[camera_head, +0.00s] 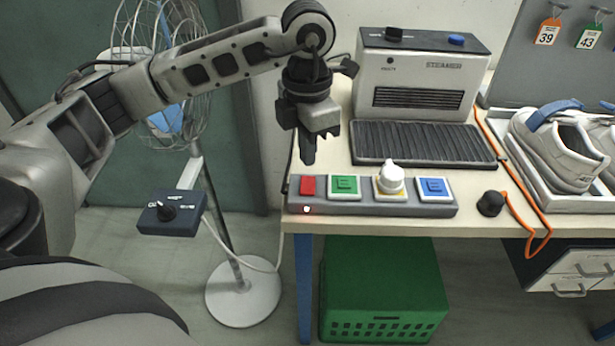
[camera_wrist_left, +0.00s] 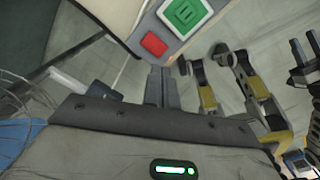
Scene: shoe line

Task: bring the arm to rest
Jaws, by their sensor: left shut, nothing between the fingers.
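My left gripper (camera_head: 308,158) hangs from the left arm, pointing down, above the left end of the button panel (camera_head: 370,208). Its fingers are shut and empty. They also show together in the left wrist view (camera_wrist_left: 161,88), close to the red button (camera_wrist_left: 154,44) in that picture. A gap to the panel appears in the head view, where the red button (camera_head: 308,186) is just below the fingertips. My right gripper is not in the head view, and I cannot make it out for sure in the left wrist view.
The panel also has a green button (camera_head: 345,186), a white knob (camera_head: 391,178) and a blue button (camera_head: 434,187). Behind stand a steamer (camera_head: 420,75) and ribbed plate (camera_head: 425,143). White shoes (camera_head: 560,145) lie right. A fan (camera_head: 243,290) and control box (camera_head: 170,212) stand left.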

